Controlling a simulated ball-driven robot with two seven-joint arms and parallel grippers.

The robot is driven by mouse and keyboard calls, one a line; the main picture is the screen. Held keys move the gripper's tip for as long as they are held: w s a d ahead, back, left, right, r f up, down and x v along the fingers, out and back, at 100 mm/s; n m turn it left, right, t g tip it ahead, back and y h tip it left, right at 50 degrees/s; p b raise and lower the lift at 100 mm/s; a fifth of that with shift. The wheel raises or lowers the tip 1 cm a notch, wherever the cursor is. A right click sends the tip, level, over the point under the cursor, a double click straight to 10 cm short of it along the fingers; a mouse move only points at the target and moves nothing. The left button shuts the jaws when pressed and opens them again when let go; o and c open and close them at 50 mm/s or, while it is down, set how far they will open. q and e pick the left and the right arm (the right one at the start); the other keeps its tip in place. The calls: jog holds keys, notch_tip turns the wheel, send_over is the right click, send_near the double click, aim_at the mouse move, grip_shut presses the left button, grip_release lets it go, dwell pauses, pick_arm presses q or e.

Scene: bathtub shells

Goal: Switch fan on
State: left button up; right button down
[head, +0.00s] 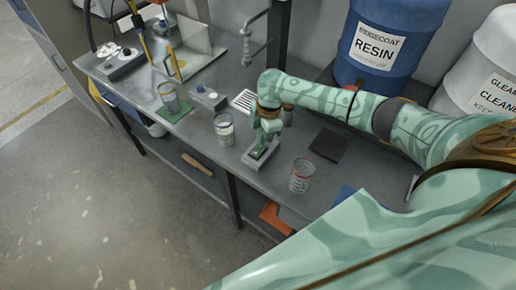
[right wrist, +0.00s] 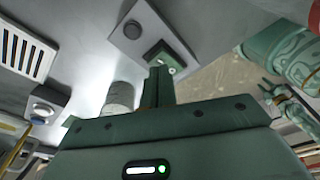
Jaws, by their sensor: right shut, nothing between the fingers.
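My right gripper (head: 264,142) is shut and empty. It points down at a small grey plate (head: 250,162) on the bench, which seems to carry a green part. In the right wrist view the fingers (right wrist: 164,75) are together, with their tips at or very near the green part on the plate (right wrist: 130,42); contact is unclear. A small grey box with a round blue button (head: 208,97) stands farther left on the bench; it also shows in the right wrist view (right wrist: 45,106). No fan is clearly recognisable. My left gripper cannot be made out.
A slotted vent (head: 243,101) lies behind the plate. Jars stand left (head: 223,128), right (head: 300,175) and far left (head: 169,97) of it. A dark square pad (head: 328,144) lies to the right. Resin (head: 385,40) and cleaner (head: 487,75) drums stand behind the bench.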

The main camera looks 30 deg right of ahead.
jog(key=shift+f+b, duration=0.45)
jog(key=shift+f, duration=0.5)
dwell(1.0)
jog(key=shift+r, duration=0.1)
notch_tip(320, 180, up, 7)
jog(key=p, duration=0.8)
dwell(0.3)
